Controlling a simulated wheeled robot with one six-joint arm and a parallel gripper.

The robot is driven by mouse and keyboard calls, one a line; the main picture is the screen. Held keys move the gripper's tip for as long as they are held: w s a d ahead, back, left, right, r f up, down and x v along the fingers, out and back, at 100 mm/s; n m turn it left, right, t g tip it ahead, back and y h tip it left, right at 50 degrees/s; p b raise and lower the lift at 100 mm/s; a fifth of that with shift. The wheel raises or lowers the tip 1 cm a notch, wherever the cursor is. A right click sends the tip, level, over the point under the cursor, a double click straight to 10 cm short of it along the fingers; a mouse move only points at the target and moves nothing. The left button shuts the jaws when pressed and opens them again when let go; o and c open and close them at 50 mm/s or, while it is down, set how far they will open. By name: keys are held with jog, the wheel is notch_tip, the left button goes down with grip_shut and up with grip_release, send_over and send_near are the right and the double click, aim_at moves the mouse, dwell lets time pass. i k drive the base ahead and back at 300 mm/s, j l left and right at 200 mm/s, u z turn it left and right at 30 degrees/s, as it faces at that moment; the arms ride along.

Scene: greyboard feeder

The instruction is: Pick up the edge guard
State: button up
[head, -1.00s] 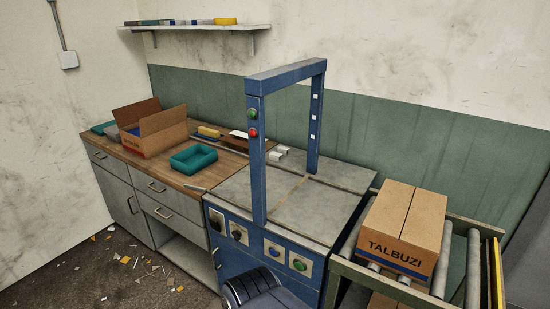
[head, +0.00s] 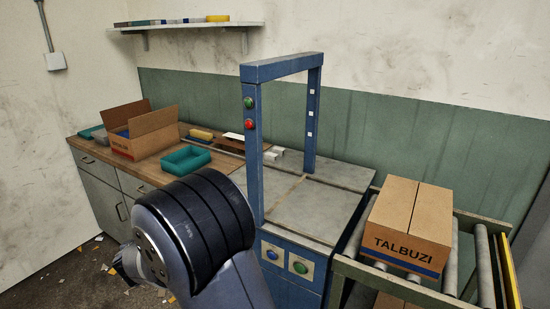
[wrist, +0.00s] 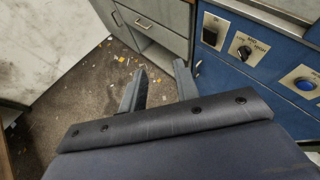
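The likely edge guards are small whitish angled pieces (head: 273,156) in the head view. They lie at the back left of the strapping machine's top (head: 300,205), just behind the blue frame's near post. I cannot tell exactly how many there are. My gripper (wrist: 160,70) shows in the wrist view with its two fingers apart and nothing between them. It is in front of the cabinets, over the floor, away from the whitish pieces. The wrist view does not show those pieces. In the head view my arm hides part of the worktop and the machine's front.
The blue frame (head: 254,150) stands up from the machine top. On the wooden worktop (head: 150,170) are an open carton (head: 150,143), a teal tray (head: 186,160) and a yellow item (head: 200,134). A closed carton (head: 408,225) sits on the roller conveyor (head: 450,275) at right.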

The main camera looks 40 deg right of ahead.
aim_at(269, 156)
jog(key=i+j+z, duration=0.15)
jog(key=i+z, duration=0.3)
jog(key=i+j+z, duration=1.1)
jog(key=j+z, duration=0.25)
jog(key=i+j+z, duration=0.15)
jog(key=j+z, duration=0.3)
jog(key=j, duration=0.2)
